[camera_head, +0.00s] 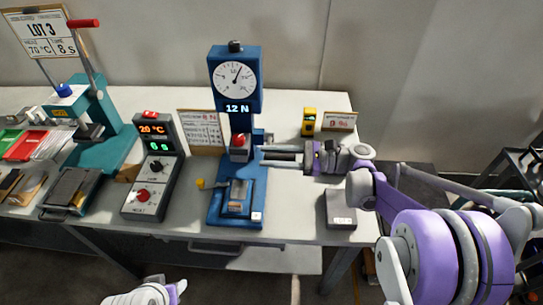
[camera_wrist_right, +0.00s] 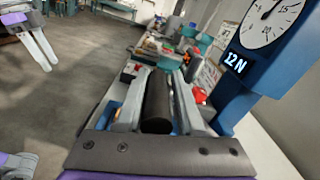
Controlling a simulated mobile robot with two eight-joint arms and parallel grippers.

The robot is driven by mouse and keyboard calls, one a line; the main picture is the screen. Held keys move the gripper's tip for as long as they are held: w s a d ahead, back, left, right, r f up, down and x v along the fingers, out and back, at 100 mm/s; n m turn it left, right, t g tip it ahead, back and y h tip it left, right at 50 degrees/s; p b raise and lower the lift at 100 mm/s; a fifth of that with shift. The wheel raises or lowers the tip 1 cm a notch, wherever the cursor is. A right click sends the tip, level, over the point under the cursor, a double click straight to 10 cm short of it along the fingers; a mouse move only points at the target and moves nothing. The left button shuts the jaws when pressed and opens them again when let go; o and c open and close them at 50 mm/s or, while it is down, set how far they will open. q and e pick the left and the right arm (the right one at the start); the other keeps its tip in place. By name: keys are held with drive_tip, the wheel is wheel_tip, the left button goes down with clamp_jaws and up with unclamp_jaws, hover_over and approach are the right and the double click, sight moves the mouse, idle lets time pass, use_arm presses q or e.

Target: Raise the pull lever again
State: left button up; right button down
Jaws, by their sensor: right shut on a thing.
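The blue pull tester (camera_head: 233,80) stands on the bench, with a round dial and a display reading 12 N. Its dial also shows in the right wrist view (camera_wrist_right: 268,22). My right gripper (camera_head: 280,155) reaches in from the right beside the tester's column. It is shut on a dark cylindrical bar (camera_wrist_right: 157,103), which looks like the pull lever's grip. The bar lies between the fingers, which hide much of it in the head view. A red knob (camera_head: 238,141) sits on the column's front.
A grey control box (camera_head: 152,165) reading 20 °C stands left of the tester. A teal press (camera_head: 100,105) with a red-handled lever is farther left. A yellow device (camera_head: 309,121) and a small grey block (camera_head: 340,209) are at right. Bare bench lies around the block.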

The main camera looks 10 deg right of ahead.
use_arm(q)
drive_tip(key=shift+d, duration=0.1)
use_arm(e)
drive_tip(key=shift+s+a+f, duration=0.15)
drive_tip(key=shift+s, duration=0.05)
idle(0.4)
